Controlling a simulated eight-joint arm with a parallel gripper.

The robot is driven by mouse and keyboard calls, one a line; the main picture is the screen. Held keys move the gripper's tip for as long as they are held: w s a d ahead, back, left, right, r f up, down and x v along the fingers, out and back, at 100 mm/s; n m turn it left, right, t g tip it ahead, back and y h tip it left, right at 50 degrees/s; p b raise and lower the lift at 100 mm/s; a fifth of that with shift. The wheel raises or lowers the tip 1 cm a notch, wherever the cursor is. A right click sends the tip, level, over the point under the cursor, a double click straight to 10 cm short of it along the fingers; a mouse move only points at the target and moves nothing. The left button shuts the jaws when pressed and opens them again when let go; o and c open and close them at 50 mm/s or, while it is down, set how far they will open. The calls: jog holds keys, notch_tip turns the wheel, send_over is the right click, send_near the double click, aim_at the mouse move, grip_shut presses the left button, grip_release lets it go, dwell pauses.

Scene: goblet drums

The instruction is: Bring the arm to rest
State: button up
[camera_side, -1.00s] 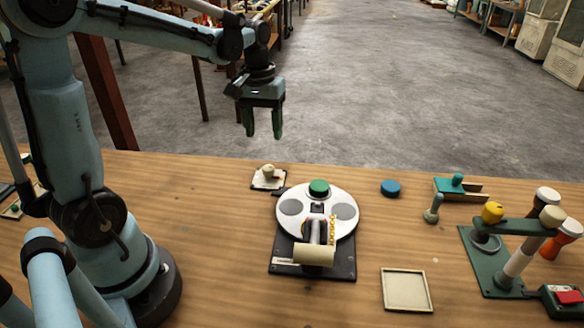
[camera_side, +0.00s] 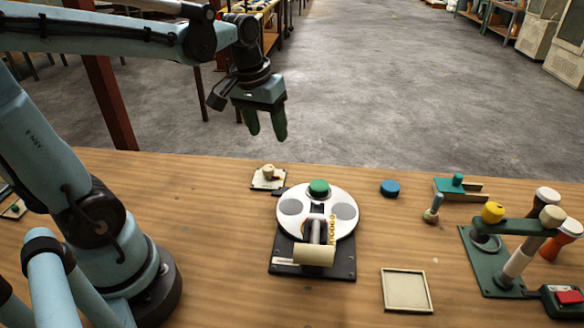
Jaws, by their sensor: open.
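My gripper (camera_side: 266,124) hangs in the air behind and above the far edge of the table. Its two green fingers point down and stand apart, with nothing between them. My arm reaches to it from the left, bent at the elbow and clear of everything on the table.
On the wooden table (camera_side: 200,215) stand a round white device with a green knob (camera_side: 290,209), a blue disc (camera_side: 390,188), a small cream-knobbed plate (camera_side: 268,179), a shallow tray (camera_side: 387,291), a teal slotted block (camera_side: 465,189) and a green stand (camera_side: 487,262). Goblet-shaped pieces (camera_side: 546,198) stand at the right.

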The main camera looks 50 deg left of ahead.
jog(key=s+d+f+m+t, duration=0.1)
jog(key=s+d+m+t, duration=0.3)
jog(key=d, duration=0.2)
jog(key=shift+s+d+f, duration=0.2)
jog(key=shift+d+f, duration=0.05)
jog(key=shift+d, duration=0.1)
jog(key=shift+o, duration=0.7)
jog(key=shift+d+m, duration=0.1)
jog(key=shift+m, duration=0.3)
jog(key=shift+o, duration=1.1)
jog(key=shift+d+r, duration=0.1)
jog(key=shift+d, duration=0.05)
jog(key=o, duration=0.4)
jog(key=d+r+m, duration=0.1)
jog(key=w+r+m+g, duration=0.1)
jog(key=r, duration=0.1)
jog(key=w+d+r+m, duration=0.1)
jog(key=shift+d+r+g+h, duration=0.15)
jog(key=shift+d+g+h, duration=0.15)
jog(key=shift+g, duration=0.1)
jog(key=shift+o, duration=0.2)
jog(key=w+d+r+m+g, duration=0.2)
jog(key=d+r+m+g, duration=0.3)
jog(key=d+r+m, duration=0.15)
jog(key=shift+n, duration=0.25)
jog(key=f, duration=0.9)
jog(key=shift+a, duration=0.2)
